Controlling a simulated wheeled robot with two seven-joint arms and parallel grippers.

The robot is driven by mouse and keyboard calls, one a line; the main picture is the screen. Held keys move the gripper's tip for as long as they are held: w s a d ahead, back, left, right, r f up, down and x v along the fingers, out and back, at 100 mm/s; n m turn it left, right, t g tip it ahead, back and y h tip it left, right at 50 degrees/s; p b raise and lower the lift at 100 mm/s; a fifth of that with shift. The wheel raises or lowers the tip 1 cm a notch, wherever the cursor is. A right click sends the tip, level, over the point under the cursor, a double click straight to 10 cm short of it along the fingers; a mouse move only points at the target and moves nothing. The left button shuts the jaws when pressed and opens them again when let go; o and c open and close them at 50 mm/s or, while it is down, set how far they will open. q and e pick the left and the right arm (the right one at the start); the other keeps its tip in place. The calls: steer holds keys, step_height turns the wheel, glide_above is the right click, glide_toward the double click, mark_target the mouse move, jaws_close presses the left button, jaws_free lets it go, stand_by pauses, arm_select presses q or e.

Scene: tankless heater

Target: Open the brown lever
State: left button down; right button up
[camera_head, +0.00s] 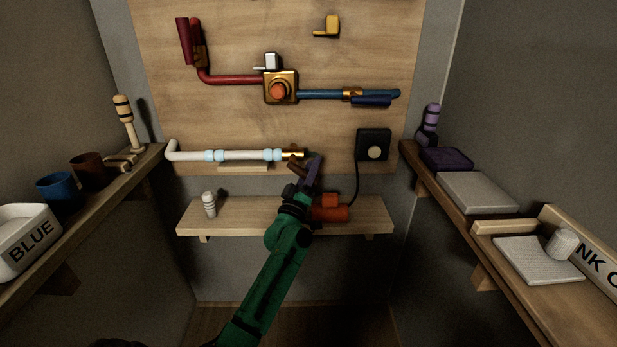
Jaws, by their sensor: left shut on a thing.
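The brown lever (295,163) sits at the brass fitting (292,153) on the right end of the white pipe (240,155), low on the wooden wall panel. Only a small part of it shows; my gripper hides the rest. My left gripper (308,168), on the green arm reaching up from below, is at the lever and shut on it. The fingertips overlap the lever, so its exact angle is hard to tell. My right gripper is not in view.
A wooden shelf (245,213) below the panel holds a small pale figure (209,204) and an orange-red tool (330,210) close to my left wrist. A black box (374,145) with a cord is right of the gripper. Side shelves hold cups and blocks.

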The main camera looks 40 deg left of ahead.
arm_select(q)
steer(key=shift+r+n+g+y+b, duration=0.15)
steer(key=shift+r+n+g+y, duration=0.4)
steer(key=shift+n+y, duration=1.45)
steer(key=shift+r+n+g+y+b, duration=0.15)
steer(key=shift+r+n+g+y, duration=0.35)
steer(key=shift+n+y, duration=1.45)
steer(key=shift+r+n+g+y+b, duration=0.15)
steer(key=shift+r+n+g+y, duration=0.45)
steer(key=shift+n, duration=2.45)
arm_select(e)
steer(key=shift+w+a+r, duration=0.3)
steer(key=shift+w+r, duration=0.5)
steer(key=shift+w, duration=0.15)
arm_select(q)
steer(key=shift+r+t+y, duration=0.2)
steer(key=shift+t+y, duration=0.05)
steer(key=c, duration=0.6)
jaws_free()
steer(key=shift+o, duration=0.2)
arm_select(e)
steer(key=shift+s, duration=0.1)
